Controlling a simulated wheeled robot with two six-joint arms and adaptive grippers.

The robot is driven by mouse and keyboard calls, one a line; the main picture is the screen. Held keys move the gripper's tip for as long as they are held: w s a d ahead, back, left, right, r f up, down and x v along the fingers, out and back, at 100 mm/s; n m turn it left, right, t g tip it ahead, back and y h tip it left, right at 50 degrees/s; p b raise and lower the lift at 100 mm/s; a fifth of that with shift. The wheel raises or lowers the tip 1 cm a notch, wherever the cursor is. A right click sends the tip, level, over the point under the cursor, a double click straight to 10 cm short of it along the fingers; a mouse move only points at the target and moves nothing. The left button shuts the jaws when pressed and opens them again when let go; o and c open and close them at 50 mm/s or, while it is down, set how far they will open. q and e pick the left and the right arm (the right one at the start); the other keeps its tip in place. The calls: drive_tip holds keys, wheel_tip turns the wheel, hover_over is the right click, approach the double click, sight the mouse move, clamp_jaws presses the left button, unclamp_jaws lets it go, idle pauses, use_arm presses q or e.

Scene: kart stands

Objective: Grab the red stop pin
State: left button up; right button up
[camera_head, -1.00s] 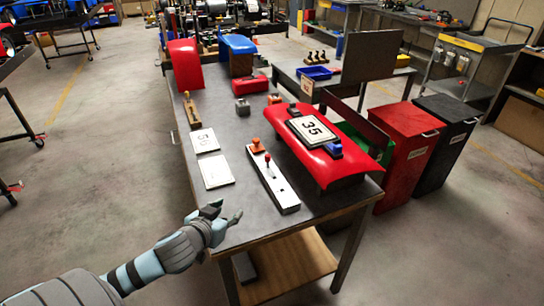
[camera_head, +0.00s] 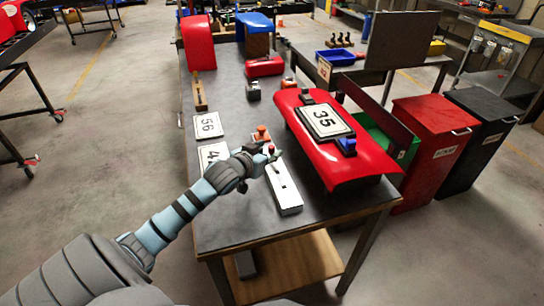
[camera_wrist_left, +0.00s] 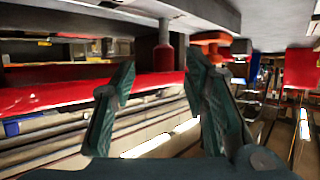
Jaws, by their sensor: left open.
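The red stop pin (camera_head: 270,148) stands on a long white fixture block (camera_head: 286,192) on the workbench. My left gripper (camera_head: 267,156) is at the far end of that block, close to the pin, and partly covers it in the head view. In the left wrist view, which shows the scene upside down, the fingers (camera_wrist_left: 158,98) are spread apart and empty. There the red pin (camera_wrist_left: 164,58) shows beyond the fingertips, between them. Whether a finger touches it I cannot tell. My right gripper is not in view.
An orange knob piece (camera_head: 262,133) stands just behind the pin; it also shows in the wrist view (camera_wrist_left: 213,39). A red panel with plate 35 (camera_head: 340,165) lies to the right. Number cards (camera_head: 208,125) lie left, one partly behind my arm. The bench's front is bare.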

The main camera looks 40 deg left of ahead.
sight(270, 149)
use_arm(q)
drive_tip(key=b+x, duration=0.1)
drive_tip(key=x, duration=0.3)
drive_tip(key=shift+a, duration=0.15)
drive_tip(key=shift+s, duration=0.1)
clamp_jaws()
drive_tip(key=shift+r, duration=0.1)
